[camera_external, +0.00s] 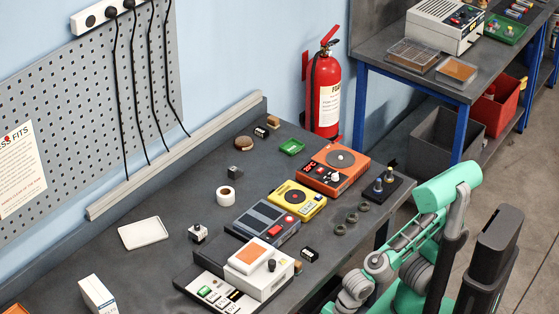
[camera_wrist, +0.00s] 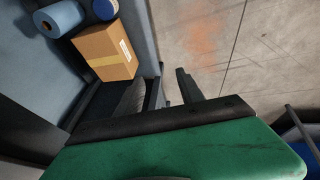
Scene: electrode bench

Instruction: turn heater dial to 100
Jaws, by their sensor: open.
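An orange unit (camera_external: 335,165) with a round grey plate, a red display and a small white knob (camera_external: 335,176) stands near the back of the bench. A white unit (camera_external: 258,272) with an orange square plate and a black knob (camera_external: 271,265) stands nearer the front. I cannot tell for certain which is the heater, and no dial setting is readable. In the wrist view my gripper (camera_wrist: 169,82) is open, its dark fingers apart with nothing between them. It points at the floor and shelf, away from both units. I cannot make out its fingers in the external view.
A yellow meter (camera_external: 297,200) and a dark grey unit (camera_external: 262,224) stand between the two units. Dark rings (camera_external: 352,217) and a terminal block (camera_external: 383,187) lie along the bench's right edge. A cardboard box (camera_wrist: 105,52) shows in the wrist view. My arm is right of the bench.

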